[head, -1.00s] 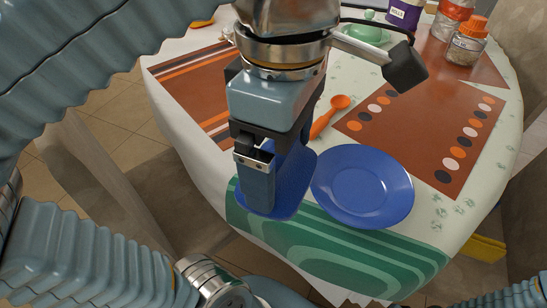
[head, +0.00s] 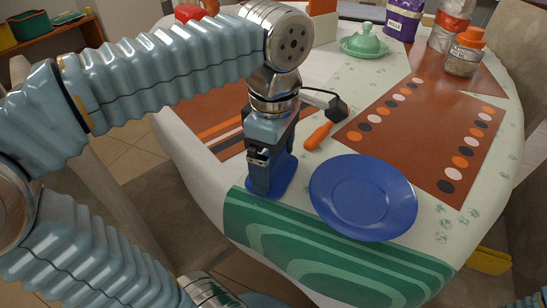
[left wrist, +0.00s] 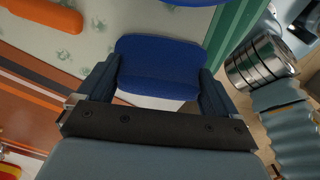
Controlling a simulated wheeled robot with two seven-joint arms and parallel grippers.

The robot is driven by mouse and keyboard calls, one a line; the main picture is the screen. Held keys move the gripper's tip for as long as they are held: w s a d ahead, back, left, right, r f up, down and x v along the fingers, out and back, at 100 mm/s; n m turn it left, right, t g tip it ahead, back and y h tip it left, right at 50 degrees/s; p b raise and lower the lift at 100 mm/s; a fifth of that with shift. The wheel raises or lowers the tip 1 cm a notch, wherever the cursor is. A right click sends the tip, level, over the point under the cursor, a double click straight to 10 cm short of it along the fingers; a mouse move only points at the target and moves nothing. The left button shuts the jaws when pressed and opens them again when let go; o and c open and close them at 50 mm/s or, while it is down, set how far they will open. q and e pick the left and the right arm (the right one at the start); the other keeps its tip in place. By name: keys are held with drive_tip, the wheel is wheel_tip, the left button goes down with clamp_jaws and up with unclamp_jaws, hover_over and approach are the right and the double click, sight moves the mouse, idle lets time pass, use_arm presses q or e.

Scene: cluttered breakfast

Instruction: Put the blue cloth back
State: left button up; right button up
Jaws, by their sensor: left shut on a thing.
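My left gripper (head: 268,175) points down over the left front of the table and is shut on the blue cloth (head: 285,176). In the left wrist view the cloth (left wrist: 158,66) spans the gap between the fingers of the gripper (left wrist: 160,88). In the head view the fingers hide part of the cloth. The cloth is just left of the blue plate (head: 362,197), by the back left of the green striped mat (head: 240,214). I cannot tell whether its lower edge touches the table. My right gripper is not in view.
An orange utensil (head: 318,137) lies behind the plate, and its handle shows in the left wrist view (left wrist: 42,14). A green lidded dish (head: 364,43), purple container (head: 403,18) and orange-capped jar (head: 465,53) stand at the back. The dotted brown mat (head: 425,125) is mostly clear.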

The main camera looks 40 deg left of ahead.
use_arm(q)
drive_tip(key=shift+f, duration=0.1)
drive_tip(key=shift+f, duration=0.15)
drive_tip(key=o, duration=0.8)
drive_tip(key=shift+c, duration=0.2)
wheel_tip(320, 180, up, 12)
drive_tip(key=p, duration=0.2)
drive_tip(key=shift+r, duration=0.25)
